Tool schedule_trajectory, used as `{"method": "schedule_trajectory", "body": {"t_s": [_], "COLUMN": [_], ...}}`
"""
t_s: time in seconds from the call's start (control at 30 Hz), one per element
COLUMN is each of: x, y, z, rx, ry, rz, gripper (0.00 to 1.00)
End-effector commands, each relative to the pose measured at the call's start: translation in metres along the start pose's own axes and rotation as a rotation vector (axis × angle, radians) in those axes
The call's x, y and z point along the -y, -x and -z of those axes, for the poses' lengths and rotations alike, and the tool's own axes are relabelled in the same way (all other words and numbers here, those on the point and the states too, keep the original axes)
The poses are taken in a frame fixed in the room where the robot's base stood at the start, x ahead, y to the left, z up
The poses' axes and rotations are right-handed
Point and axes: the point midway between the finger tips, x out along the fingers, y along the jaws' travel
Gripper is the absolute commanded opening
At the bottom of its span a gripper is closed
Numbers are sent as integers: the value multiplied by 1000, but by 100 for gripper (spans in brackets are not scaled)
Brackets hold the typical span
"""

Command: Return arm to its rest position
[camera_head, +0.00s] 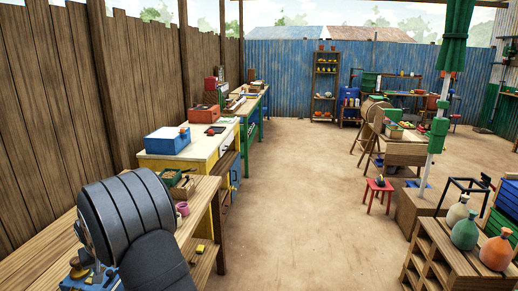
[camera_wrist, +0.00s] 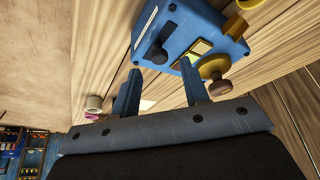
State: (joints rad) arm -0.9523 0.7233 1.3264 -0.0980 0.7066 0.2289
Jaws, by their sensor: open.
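My gripper (camera_wrist: 160,68) shows in the wrist view with its two blue fingers spread apart and nothing between them. A blue balance-like device (camera_wrist: 190,30) with a black knob and brass-coloured round parts lies just beyond the fingertips. Whether the fingers touch it I cannot tell. In the head view my dark arm covers the near left, and part of a blue device with brass pieces (camera_head: 90,278) shows below it on the wooden bench (camera_head: 40,262). My gripper is hidden behind the arm there.
A yellow table (camera_head: 205,150) with a blue box (camera_head: 167,140) stands beyond. A wooden fence lines the left. The sandy floor in the middle is open.

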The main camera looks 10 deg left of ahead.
Motion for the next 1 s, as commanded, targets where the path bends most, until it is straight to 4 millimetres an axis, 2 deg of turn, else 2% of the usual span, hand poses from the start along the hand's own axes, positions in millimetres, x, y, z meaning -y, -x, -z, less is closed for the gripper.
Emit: {"method": "schedule_trajectory", "body": {"t_s": [0.1, 0.23, 0.63, 0.83, 1.0], "x": [0, 0, 0, 0, 0], "y": [-16, -26, -30, -20, 5], "z": [0, 0, 0, 1, 1], "rx": [1, 1, 0, -2, -3], "ry": [0, 0, 0, 0, 0], "rz": [0, 0, 0, 0, 1], "gripper": [41, 41, 41, 41, 41]}}
